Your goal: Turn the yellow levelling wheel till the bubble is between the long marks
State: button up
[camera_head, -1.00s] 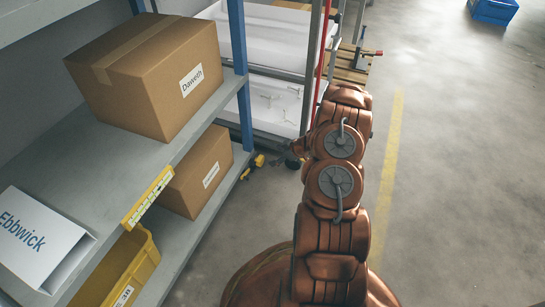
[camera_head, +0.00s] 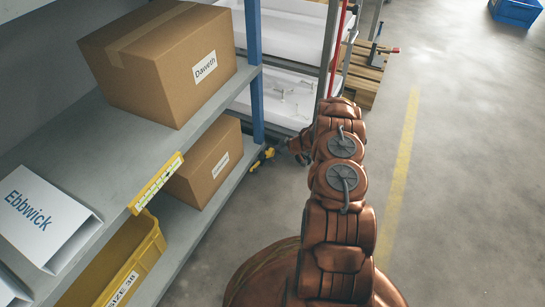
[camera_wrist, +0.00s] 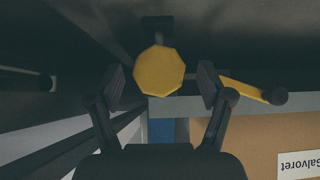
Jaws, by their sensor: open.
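The yellow wheel (camera_wrist: 159,73), many-sided and seen face on, is in the wrist view. My gripper (camera_wrist: 161,86) is open, with one finger on each side of the wheel and gaps showing between. I cannot tell how deep the fingers reach along it. In the head view a small yellow part (camera_head: 262,158) shows low by the shelf post, close to the end of my arm; my fingers are hard to make out there. A yellow strip with a pale marked face (camera_head: 157,183) is on the shelf's front edge. Its marks are too small to read and I cannot make out a bubble.
A yellow bar (camera_wrist: 244,90) with a dark round end sticks out right of the wheel, near the right finger. A blue post (camera_head: 254,75) and the lower shelf edge (camera_head: 205,219) are close. Boxes (camera_head: 165,65) stand on the shelves.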

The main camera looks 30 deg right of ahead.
jog(key=shift+w+a+f, duration=0.2)
jog(key=shift+w+f, duration=0.2)
jog(key=shift+w, duration=0.05)
jog(key=shift+c, duration=0.3)
jog(key=c, duration=1.1)
jog(key=shift+r+h+p, duration=0.15)
jog(key=shift+h+p, duration=0.15)
jog(key=shift+p, duration=0.4)
